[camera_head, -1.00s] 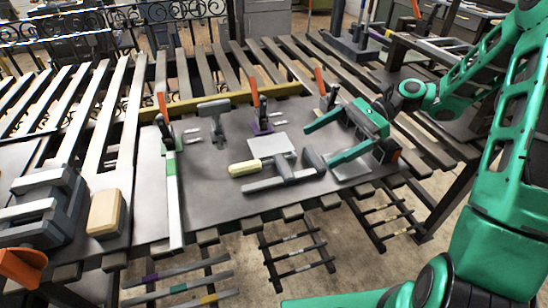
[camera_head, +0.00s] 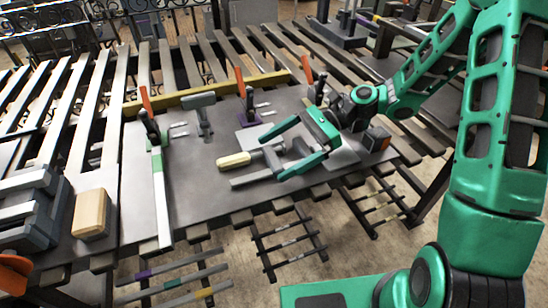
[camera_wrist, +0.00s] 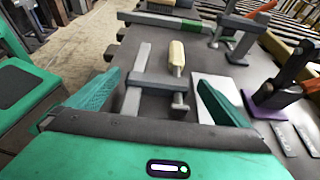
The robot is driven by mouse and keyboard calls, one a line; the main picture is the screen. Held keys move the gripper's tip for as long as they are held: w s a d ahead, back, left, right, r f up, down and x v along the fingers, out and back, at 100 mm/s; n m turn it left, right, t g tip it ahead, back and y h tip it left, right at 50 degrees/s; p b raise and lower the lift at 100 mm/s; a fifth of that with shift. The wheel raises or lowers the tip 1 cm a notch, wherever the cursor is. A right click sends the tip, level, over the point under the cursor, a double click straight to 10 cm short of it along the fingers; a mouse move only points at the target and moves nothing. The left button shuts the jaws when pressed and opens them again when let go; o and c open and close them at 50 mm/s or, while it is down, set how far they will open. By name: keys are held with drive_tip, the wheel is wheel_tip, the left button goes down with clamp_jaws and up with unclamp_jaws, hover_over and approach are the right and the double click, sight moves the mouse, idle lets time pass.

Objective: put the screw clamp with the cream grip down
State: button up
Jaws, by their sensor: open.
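The screw clamp with the cream grip (camera_head: 233,160) lies on the dark work plate (camera_head: 200,205), with its grey bar (camera_head: 252,180) toward the near edge. My gripper (camera_head: 272,158) is open, its green fingers reaching left over the clamp's right part, which they partly hide. In the wrist view the cream grip (camera_wrist: 177,55) and the long bar (camera_wrist: 136,70) show ahead of and between my open fingers (camera_wrist: 155,88). The fingers are not closed on the clamp. I cannot tell whether a finger touches it.
A pale sheet (camera_wrist: 215,95) lies beside the clamp. A clamp with a green collar (camera_head: 160,185), a grey clamp (camera_head: 203,112) and a purple-based clamp (camera_head: 248,112) stand to the left and behind. A yellow bar (camera_head: 205,95) runs along the back; a wooden block (camera_head: 91,214) sits at left.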

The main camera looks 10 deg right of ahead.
drive_tip(key=shift+a, duration=0.1)
drive_tip(key=c, duration=1.9)
drive_tip(key=shift+c, duration=0.2)
drive_tip(key=shift+r, duration=0.1)
wheel_tip(320, 180, up, 4)
drive_tip(key=shift+f, duration=0.1)
drive_tip(key=s+a+r, duration=0.4)
drive_tip(key=a+r, duration=0.3)
drive_tip(key=a, duration=0.4)
drive_tip(key=shift+s, duration=0.25)
